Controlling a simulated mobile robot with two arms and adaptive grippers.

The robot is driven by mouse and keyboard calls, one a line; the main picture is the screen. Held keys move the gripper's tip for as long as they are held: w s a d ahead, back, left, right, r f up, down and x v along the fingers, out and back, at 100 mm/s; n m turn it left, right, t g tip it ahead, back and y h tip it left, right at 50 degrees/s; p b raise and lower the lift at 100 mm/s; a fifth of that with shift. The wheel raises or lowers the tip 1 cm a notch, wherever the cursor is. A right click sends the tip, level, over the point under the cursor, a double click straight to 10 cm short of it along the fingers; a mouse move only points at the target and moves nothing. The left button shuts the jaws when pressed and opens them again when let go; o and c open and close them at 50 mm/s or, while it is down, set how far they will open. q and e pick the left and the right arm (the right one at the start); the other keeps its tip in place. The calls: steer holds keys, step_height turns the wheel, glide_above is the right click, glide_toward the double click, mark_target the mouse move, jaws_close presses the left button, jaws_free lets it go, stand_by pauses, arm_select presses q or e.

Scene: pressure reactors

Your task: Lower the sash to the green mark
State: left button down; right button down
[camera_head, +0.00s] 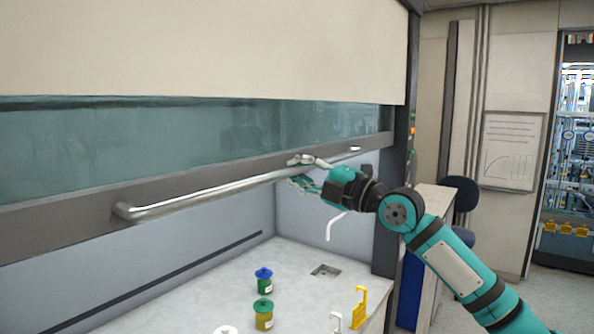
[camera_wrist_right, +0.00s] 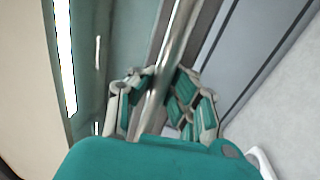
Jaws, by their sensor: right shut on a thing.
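The sash (camera_head: 180,145) is a glass pane with a grey lower frame, and it stands partly raised over the hood's work surface. A long metal handle bar (camera_head: 215,190) runs along its lower frame. My right gripper (camera_head: 300,171) is shut on the bar near its right end. In the right wrist view the fingers (camera_wrist_right: 160,98) sit on both sides of the bar (camera_wrist_right: 172,55). I cannot make out a green mark in either view. My left gripper is not in view.
On the white work surface (camera_head: 220,285) stand a blue-lidded jar (camera_head: 263,283), a green-lidded jar (camera_head: 264,318) and a yellow clip-shaped thing (camera_head: 359,308). A small sink (camera_head: 325,271) is behind them. A dark post (camera_head: 398,150) bounds the hood at right. A dark chair (camera_head: 462,193) stands beyond.

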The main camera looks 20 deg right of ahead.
steer(key=shift+f, duration=0.2)
step_height(320, 180, down, 19)
steer(key=b, duration=1.7)
steer(key=shift+d, duration=0.1)
steer(key=c, duration=1.2)
jaws_free()
steer(key=shift+s+d, duration=0.25)
steer(key=shift+s, duration=0.05)
steer(key=shift+c, duration=0.2)
steer(key=shift+w+a, duration=0.15)
steer(key=shift+f, duration=0.1)
steer(key=v, duration=1.2)
